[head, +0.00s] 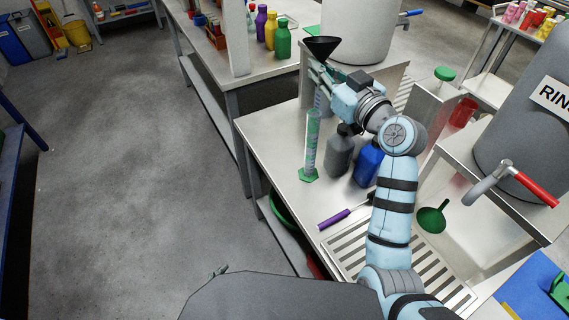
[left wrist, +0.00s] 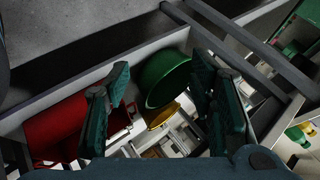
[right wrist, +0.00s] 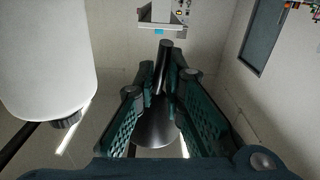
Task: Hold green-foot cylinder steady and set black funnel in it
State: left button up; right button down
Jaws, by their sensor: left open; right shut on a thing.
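The clear cylinder with the green foot (head: 312,140) stands upright on the steel bench, left of a grey bottle. My right gripper (head: 318,72) is shut on the black funnel (head: 322,46), which is held mouth up above the bench. In the right wrist view the funnel's stem and cone (right wrist: 155,125) show between the fingers. Whether the funnel is right over the cylinder is hard to tell. My left gripper (head: 218,271) barely shows low in the head view; its fingers (left wrist: 163,88) are open and empty.
A grey bottle (head: 339,153) and a blue bottle (head: 367,162) stand close right of the cylinder. A purple-handled tool (head: 335,218) and a green funnel (head: 432,217) lie nearer. A green bowl (left wrist: 165,76) and red container (left wrist: 60,125) sit below the bench.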

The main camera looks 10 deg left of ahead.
pick_arm(q)
jog(key=w+d+r+m+t+h, duration=0.1)
jog(key=w+d+r+m+t, duration=0.15)
jog(key=w+r+m, duration=0.2)
jog(key=w+d+r+m+t+h, duration=0.1)
jog(key=w+d+r+m, duration=0.2)
jog(key=w+r, duration=0.3)
pick_arm(e)
jog(key=shift+s+r, duration=0.1)
pick_arm(q)
jog(key=m+t+h, duration=0.3)
jog(key=m+h, duration=0.4)
jog(key=m, duration=1.6)
send_near(308, 144)
pick_arm(e)
jog(key=shift+d, duration=0.1)
pick_arm(q)
jog(key=x, duration=1.1)
jog(key=shift+w+d, duration=0.2)
jog(key=shift+w, duration=0.05)
jog(key=shift+c, duration=0.6)
grip_shut()
